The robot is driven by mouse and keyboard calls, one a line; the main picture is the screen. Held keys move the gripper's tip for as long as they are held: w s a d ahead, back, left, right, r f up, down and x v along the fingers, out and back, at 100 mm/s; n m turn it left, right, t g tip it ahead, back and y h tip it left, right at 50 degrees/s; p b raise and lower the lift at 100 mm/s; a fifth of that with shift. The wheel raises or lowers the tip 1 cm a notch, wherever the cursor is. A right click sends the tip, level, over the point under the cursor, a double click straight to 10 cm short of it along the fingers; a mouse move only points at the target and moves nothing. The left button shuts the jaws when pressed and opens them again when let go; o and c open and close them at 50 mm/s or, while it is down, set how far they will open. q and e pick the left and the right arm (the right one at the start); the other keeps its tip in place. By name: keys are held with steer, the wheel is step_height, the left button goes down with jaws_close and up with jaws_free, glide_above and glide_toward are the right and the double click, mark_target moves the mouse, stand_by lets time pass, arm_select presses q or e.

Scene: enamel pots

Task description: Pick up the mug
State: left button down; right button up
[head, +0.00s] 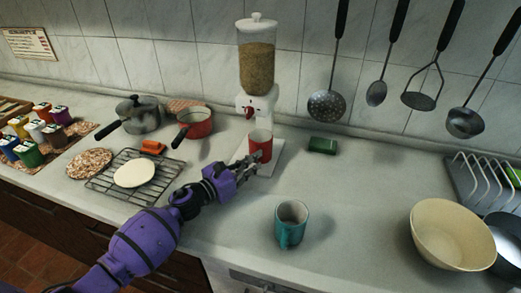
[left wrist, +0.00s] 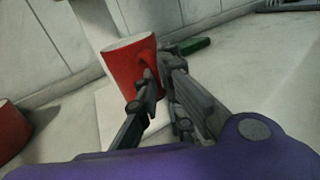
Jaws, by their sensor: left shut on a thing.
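A red mug (head: 260,147) with a pale inside is upright at the white base (head: 268,163) of the dispenser, below its spout. My left gripper (head: 250,164) is at the mug's near side and shut on it. In the left wrist view the fingers (left wrist: 154,84) close at the handle side of the red mug (left wrist: 128,68). Whether the mug's bottom touches the base I cannot tell. A teal mug (head: 290,219) stands apart on the counter, right of my left arm. My right gripper is out of view.
The dispenser (head: 257,55) stands against the tiled wall, with a green block (head: 323,145) to its right. A wire rack (head: 130,175), a grey pot (head: 139,115) and a red pan (head: 195,122) are left. A cream bowl (head: 452,235) is right. The counter between is fairly clear.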

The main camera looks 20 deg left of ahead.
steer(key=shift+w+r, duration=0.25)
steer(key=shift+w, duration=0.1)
